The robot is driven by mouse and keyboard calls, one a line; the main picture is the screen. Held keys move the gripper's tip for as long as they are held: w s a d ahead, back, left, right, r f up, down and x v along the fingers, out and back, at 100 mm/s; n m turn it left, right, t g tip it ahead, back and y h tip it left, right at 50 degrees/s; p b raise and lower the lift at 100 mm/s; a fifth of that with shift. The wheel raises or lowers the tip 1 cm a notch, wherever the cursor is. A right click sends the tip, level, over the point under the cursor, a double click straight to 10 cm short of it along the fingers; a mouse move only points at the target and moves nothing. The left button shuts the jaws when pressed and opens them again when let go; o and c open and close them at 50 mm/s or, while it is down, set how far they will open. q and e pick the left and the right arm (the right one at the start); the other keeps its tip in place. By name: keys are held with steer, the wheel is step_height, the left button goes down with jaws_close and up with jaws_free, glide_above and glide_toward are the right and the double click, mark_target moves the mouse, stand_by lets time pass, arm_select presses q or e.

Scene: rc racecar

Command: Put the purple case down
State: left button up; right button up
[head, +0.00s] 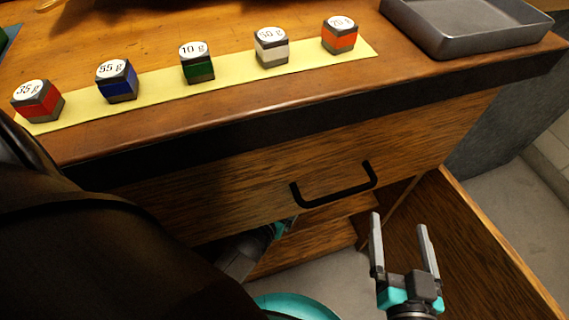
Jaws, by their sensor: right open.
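No purple case shows in the head view. My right gripper (399,222) is at the lower right, below the drawer front and beside the open cabinet door. Its two grey fingers point up and stand apart, with nothing between them. A grey and teal part, which looks like my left gripper (280,229), shows below the drawer front, left of the handle. It is mostly hidden, so its fingers and anything in them cannot be made out.
A wooden drawer front (240,195) has a black handle (335,190). An open wooden door (480,250) stands at the right. Several labelled weight blocks stand on a yellow strip (228,92) on the wooden top. A grey metal tray (465,43) sits at the back right.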

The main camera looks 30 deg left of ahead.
arm_select(q)
steer(key=shift+f, duration=0.2)
arm_select(e)
steer(key=shift+s+a+r+t+y, duration=0.15)
steer(key=shift+a+r+t+y, duration=0.15)
steer(key=shift+t, duration=0.1)
arm_select(q)
steer(key=o, duration=1.3)
steer(key=shift+f, duration=0.15)
arm_select(e)
steer(key=shift+r, duration=0.1)
